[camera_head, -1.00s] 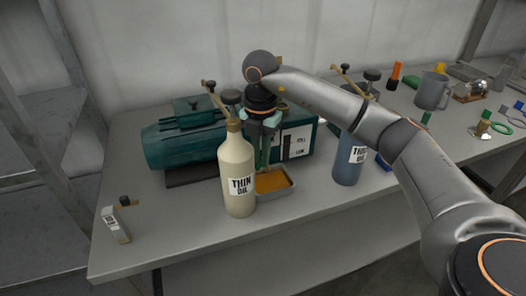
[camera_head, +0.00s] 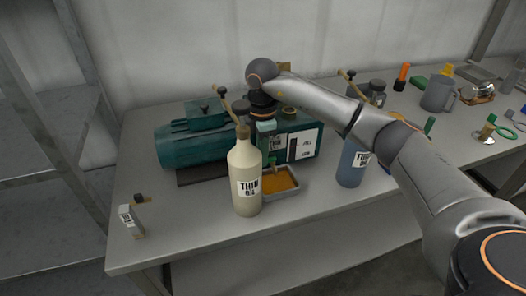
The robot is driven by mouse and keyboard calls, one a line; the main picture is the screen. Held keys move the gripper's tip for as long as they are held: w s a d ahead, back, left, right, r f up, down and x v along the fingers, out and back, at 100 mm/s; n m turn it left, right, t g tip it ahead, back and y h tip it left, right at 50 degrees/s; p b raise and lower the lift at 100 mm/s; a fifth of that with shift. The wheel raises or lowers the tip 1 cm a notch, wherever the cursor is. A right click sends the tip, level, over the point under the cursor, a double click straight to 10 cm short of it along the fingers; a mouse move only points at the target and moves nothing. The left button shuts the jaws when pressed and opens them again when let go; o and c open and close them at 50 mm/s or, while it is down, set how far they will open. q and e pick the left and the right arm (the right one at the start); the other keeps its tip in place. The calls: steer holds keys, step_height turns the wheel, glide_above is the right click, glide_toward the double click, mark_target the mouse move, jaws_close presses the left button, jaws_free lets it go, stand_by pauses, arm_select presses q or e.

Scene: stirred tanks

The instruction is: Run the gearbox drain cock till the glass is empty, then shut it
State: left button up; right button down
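The teal gearbox (camera_head: 185,147) stands at the back of the bench. Its white gauge plate (camera_head: 303,145) carries a dark sight-glass strip and small marks; I cannot read the oil level. A small brass piece, perhaps the drain cock (camera_head: 274,163), shows low on its front, above a metal tray (camera_head: 297,190) holding amber oil. My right arm comes in from the right. My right gripper (camera_head: 265,128) points down at the gearbox front, just behind the cream bottle's neck; its fingertips are hard to make out. My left gripper is out of view.
A cream "THIN OIL" bottle (camera_head: 244,170) stands in front of the gearbox, close to the tray. A blue bottle (camera_head: 351,163) stands right of the tray. A small labelled block (camera_head: 131,222) lies at left. A grey mug (camera_head: 437,95) and tools lie farther right.

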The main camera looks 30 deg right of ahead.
steer(key=shift+w+m, duration=0.1)
steer(key=shift+m, duration=0.2)
steer(key=c, duration=0.9)
jaws_free()
steer(key=shift+r, duration=0.15)
